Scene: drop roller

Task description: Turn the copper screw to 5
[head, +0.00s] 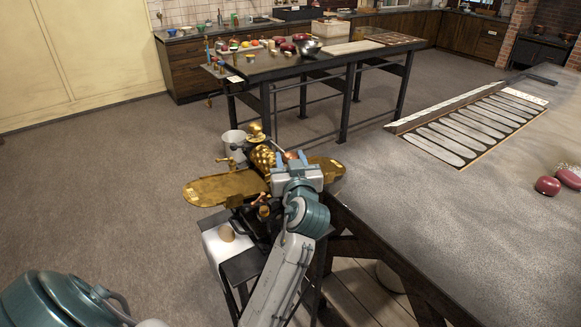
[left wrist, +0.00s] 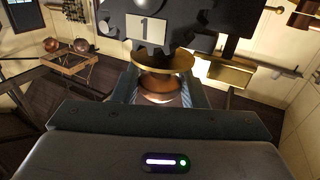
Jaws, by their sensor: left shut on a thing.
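The drop roller machine, with a brass roller (head: 262,157) and brass trays (head: 228,188), stands on a dark stand beside the big table. My left gripper (head: 291,158) is at its right side, its arm covering part of the machine. In the left wrist view, my left gripper (left wrist: 160,88) is shut on the copper screw (left wrist: 160,83), with one finger on each side. A brass disc (left wrist: 160,63) sits just above the screw. A white plate reading 1 (left wrist: 146,26) is on a dark toothed part above. My right gripper is not in view.
The big grey table (head: 440,190) is at right, with a mould board (head: 470,125) and red balls (head: 547,186). A long table (head: 300,65) with bowls stands behind. A white bucket (head: 234,143) is behind the machine. Open floor lies left.

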